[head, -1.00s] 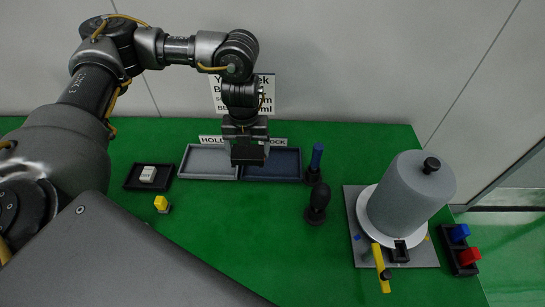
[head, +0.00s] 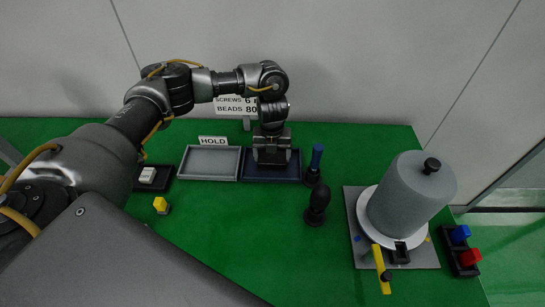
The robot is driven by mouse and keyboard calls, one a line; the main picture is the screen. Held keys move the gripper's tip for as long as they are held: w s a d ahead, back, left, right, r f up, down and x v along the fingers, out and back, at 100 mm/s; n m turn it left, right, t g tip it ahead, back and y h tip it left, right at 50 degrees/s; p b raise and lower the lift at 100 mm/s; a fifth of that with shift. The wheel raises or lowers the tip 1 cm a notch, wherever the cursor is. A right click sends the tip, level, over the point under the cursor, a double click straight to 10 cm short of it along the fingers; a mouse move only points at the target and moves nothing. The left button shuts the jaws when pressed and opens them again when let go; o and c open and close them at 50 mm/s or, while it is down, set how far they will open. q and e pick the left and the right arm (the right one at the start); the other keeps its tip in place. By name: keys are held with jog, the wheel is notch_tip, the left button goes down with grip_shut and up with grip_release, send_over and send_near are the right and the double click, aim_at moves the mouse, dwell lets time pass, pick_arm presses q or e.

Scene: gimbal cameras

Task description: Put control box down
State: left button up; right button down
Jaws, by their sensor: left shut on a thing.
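My left gripper (head: 272,154) is at the dark blue tray (head: 295,174) at the back of the green table, pointing down. It is shut on a dark thing, taken as the control box, which is mostly hidden by the fingers and blends with them. I cannot tell whether the box touches the tray floor. The grey tray (head: 210,162) beside it on the left is empty, with a HOLD sign (head: 213,141) behind it. My right gripper is not in view.
A black tray with a white block (head: 147,175) is partly behind my left arm. A blue-handled tool (head: 316,160) and a black knobbed tool (head: 317,203) stand right of the blue tray. A large grey cylinder (head: 408,195) stands further right.

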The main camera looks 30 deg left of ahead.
aim_at(272, 156)
pick_arm(q)
jog(key=shift+w+f, duration=0.1)
jog(key=shift+f, duration=0.35)
jog(key=shift+f, duration=0.1)
jog(key=o, duration=1)
notch_tip(272, 156, up, 12)
jog(key=shift+p, duration=0.4)
